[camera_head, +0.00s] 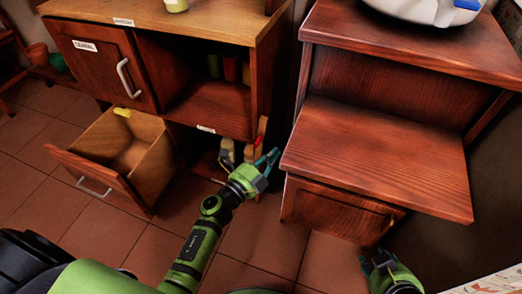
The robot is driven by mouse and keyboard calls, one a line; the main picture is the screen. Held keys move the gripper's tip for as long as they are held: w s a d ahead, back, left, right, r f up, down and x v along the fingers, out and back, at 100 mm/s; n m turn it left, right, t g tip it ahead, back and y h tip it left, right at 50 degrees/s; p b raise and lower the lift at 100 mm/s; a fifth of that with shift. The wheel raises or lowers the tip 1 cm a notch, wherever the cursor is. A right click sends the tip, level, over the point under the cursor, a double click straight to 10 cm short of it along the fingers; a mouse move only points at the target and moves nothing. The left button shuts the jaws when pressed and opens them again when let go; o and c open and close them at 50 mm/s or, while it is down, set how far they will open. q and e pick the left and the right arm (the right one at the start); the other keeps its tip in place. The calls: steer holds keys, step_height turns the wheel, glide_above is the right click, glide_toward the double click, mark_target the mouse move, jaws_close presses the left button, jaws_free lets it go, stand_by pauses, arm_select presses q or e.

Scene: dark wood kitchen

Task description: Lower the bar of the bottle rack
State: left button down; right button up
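My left gripper (268,158), with teal fingertips, reaches to the lower right end of the wooden cabinet. It is close to an upright wooden piece (262,130) with a small red part (257,141). This piece may belong to the bottle rack, but I cannot tell which part is the bar. Pale bottle-like things (227,150) show in the low opening behind the gripper, partly hidden by it. I cannot tell whether the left fingers touch the wood or how far apart they are. My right gripper (376,260) is low in front of the right-hand cabinet, apparently empty; its finger opening is unclear.
An open drawer (139,135) juts out at the left, with a yellow thing (122,112) on its rim. A closed door (100,62) is above it. The right-hand cabinet's shelf (385,150) projects beside my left gripper. Tiled floor (265,235) is free between the cabinets.

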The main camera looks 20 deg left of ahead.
arm_select(q)
steer(key=shift+w+a+f+b, duration=0.1)
steer(key=shift+w+a, duration=0.1)
steer(key=shift+a, duration=0.4)
steer(key=shift+w+a+b, duration=0.1)
steer(key=shift+w+a, duration=0.1)
steer(key=shift+a, duration=0.35)
steer(key=shift+w+a+f+b, duration=0.1)
steer(key=shift+w+a, duration=0.1)
steer(key=shift+a, duration=0.4)
arm_select(e)
steer(key=shift+w+a+r+t+y, duration=0.15)
steer(key=shift+w+a+r+t, duration=0.15)
steer(key=shift+w+r+t, duration=0.25)
steer(key=shift+w+a+r+t+y, duration=0.1)
steer(key=shift+w+a+r+t, duration=0.3)
steer(key=shift+w+r, duration=0.25)
steer(key=shift+w+a+r+t+y, duration=0.15)
steer(key=shift+w+a+r+t, duration=0.1)
steer(key=shift+w+r+t, duration=0.3)
arm_select(q)
steer(key=shift+a, duration=0.15)
arm_select(e)
steer(key=shift+w, duration=0.1)
